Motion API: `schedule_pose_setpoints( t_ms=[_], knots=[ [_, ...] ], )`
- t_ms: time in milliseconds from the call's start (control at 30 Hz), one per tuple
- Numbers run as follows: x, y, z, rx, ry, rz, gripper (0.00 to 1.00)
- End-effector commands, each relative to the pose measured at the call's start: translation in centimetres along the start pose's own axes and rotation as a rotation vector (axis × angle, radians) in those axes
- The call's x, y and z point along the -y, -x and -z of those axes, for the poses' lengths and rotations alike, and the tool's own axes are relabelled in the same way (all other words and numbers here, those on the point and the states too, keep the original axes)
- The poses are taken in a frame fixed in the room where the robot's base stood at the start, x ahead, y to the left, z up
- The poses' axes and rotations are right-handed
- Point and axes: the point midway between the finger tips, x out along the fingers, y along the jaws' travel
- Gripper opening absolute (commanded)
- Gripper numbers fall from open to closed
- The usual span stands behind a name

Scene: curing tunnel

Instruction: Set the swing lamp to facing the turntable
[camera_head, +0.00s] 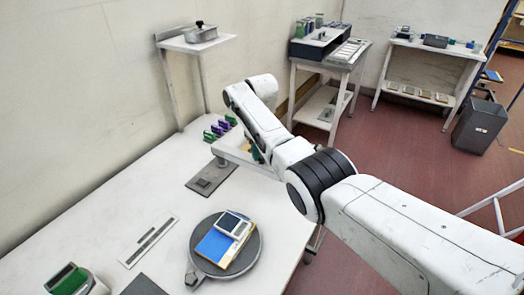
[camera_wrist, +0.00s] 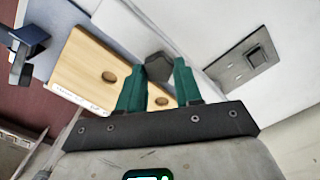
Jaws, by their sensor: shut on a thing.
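The swing lamp appears to be the pale, flat head (camera_head: 240,157) beside the grey base plate (camera_head: 212,178), partly covered by my arm in the head view. In the wrist view my gripper (camera_wrist: 160,75) has its two teal fingers on either side of a dark knob (camera_wrist: 158,67) at the edge of a white panel (camera_wrist: 190,25), seemingly the lamp's handle. The gripper is shut on this knob. The round dark turntable (camera_head: 252,262) is on the near bench, apart from the gripper. It bears a blue-and-yellow item (camera_head: 213,245) and a small device with a screen (camera_head: 234,225).
Purple and green items (camera_head: 218,130) stand behind the lamp. A slotted strip (camera_head: 148,241) and a green-topped device (camera_head: 70,280) lie left of the turntable. In the wrist view a wooden block with round holes (camera_wrist: 82,70) is close to the fingers. White bench (camera_head: 110,200) shows bare around these.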

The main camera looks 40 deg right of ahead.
Motion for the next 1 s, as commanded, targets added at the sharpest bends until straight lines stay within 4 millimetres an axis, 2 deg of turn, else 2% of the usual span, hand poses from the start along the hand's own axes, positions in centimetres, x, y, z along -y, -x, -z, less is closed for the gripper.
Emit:
schedule_pose_setpoints(
  t_ms=[433, 467, 500, 700, 1000],
  knots=[
    [0.06, 0.18, 0.14, -0.005, -0.008, 0.0, 0.0],
    [0.06, 0.18, 0.14, -0.005, -0.008, 0.0, 0.37],
    [0.07, 0.18, 0.14, -0.005, -0.007, 0.0, 0.41],
    [0.05, 0.1, 0.08, -0.003, -0.007, 0.0, 0.6],
    [0.04, 0.38, 0.09, -0.002, -0.007, 0.0, 0.6]
  ],
)
